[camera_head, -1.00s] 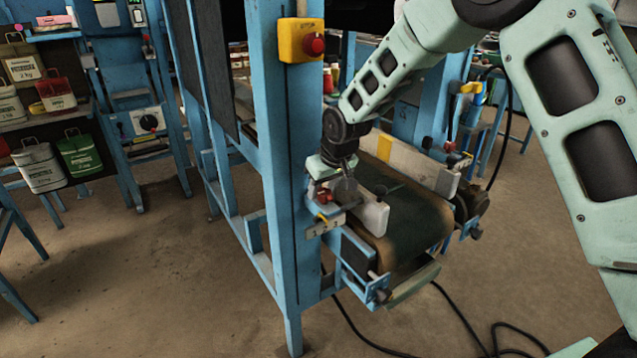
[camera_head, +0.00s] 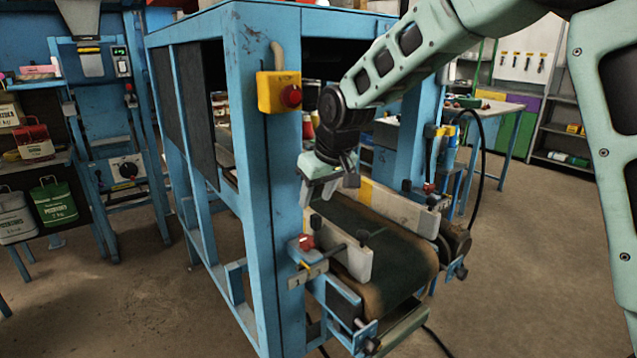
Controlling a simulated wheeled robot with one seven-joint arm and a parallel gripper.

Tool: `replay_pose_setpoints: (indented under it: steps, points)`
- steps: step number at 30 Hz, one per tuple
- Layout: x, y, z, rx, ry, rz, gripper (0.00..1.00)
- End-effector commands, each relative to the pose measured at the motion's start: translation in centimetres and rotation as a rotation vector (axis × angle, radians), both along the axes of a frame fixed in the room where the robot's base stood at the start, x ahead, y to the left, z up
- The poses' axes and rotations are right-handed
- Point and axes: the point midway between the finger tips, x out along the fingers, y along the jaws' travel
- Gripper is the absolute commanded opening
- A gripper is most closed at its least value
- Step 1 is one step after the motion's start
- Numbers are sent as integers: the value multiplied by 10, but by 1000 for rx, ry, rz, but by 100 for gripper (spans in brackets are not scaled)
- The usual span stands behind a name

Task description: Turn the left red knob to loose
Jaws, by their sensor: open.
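The left red knob (camera_head: 305,242) sits on a small bracket at the near left end of the conveyor, beside the pale left guide rail (camera_head: 345,252). A small yellow pointer or mark shows just below it. I cannot read its setting from here. My gripper (camera_head: 318,197) is open and empty. It hangs pointing down above the knob and the rail, apart from both, with the knob in clear view below it. A second small red knob (camera_head: 429,188) shows on the right side of the conveyor.
The conveyor belt (camera_head: 400,245) runs between two guide rails. A blue frame post (camera_head: 262,200) stands close left of my gripper and carries a yellow box with a red button (camera_head: 291,95). Shelves with sacks (camera_head: 53,200) stand far left. Open floor lies at right.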

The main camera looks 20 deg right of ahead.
Motion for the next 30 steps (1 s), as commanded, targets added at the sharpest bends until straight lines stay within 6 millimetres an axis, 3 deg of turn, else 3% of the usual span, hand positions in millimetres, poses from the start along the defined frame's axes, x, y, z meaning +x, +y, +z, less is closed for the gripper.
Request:
replay_pose_setpoints:
  steps: [3,9,25,28,30]
  points:
    - [-7,-3,20,0,-2,-1,45]
    - [-14,-5,35,1,1,-1,45]
    - [-17,-4,37,0,3,3,45]
    - [-35,11,36,1,23,27,45]
    - [-63,29,34,1,49,61,45]
